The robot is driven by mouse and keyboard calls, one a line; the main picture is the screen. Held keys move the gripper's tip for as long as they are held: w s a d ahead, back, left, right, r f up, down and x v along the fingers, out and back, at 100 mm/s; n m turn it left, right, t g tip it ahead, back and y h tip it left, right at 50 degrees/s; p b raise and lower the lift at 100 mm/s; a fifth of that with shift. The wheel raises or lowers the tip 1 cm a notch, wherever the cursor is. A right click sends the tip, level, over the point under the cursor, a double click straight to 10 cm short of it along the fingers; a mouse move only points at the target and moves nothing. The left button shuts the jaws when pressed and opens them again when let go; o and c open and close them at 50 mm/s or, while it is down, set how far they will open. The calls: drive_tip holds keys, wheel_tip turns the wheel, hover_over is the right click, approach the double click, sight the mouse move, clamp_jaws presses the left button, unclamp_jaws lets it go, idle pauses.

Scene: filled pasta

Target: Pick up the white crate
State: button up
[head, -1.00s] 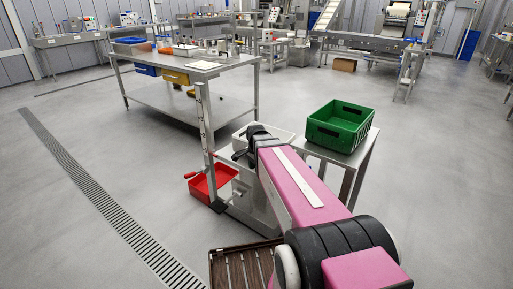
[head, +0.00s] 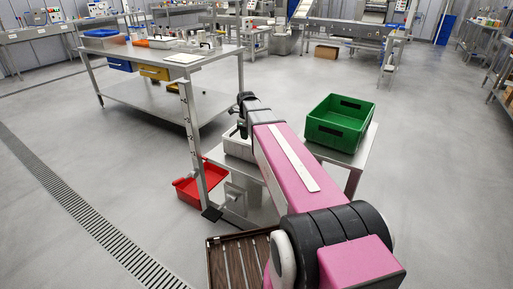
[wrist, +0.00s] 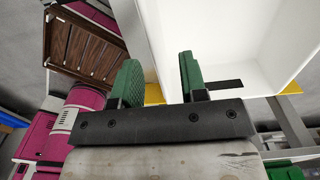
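The white crate (head: 238,148) sits on a metal stand left of the green crate in the head view, partly hidden by my arm. In the wrist view the open white crate (wrist: 235,35) fills the upper right, with a dark slot in one wall. My gripper (wrist: 160,72) has its two green fingers apart at the crate's near wall. The wall appears to run between them, left finger outside and right finger inside. Contact cannot be told. In the head view my gripper (head: 238,130) is small and partly hidden beside the crate.
A green crate (head: 338,125) stands on a small metal table to the right. A red bin (head: 190,188) lies low at left by an upright post (head: 190,125). A brown slatted crate (head: 236,262) is near my base. The floor is clear at right.

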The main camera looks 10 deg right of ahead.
wheel_tip(320, 180, down, 3)
hover_over(247, 159)
drive_tip(key=shift+w+f, duration=0.15)
drive_tip(key=shift+f, duration=1.15)
drive_tip(key=shift+w+f, duration=0.15)
drive_tip(key=shift+f, duration=1.1)
clamp_jaws()
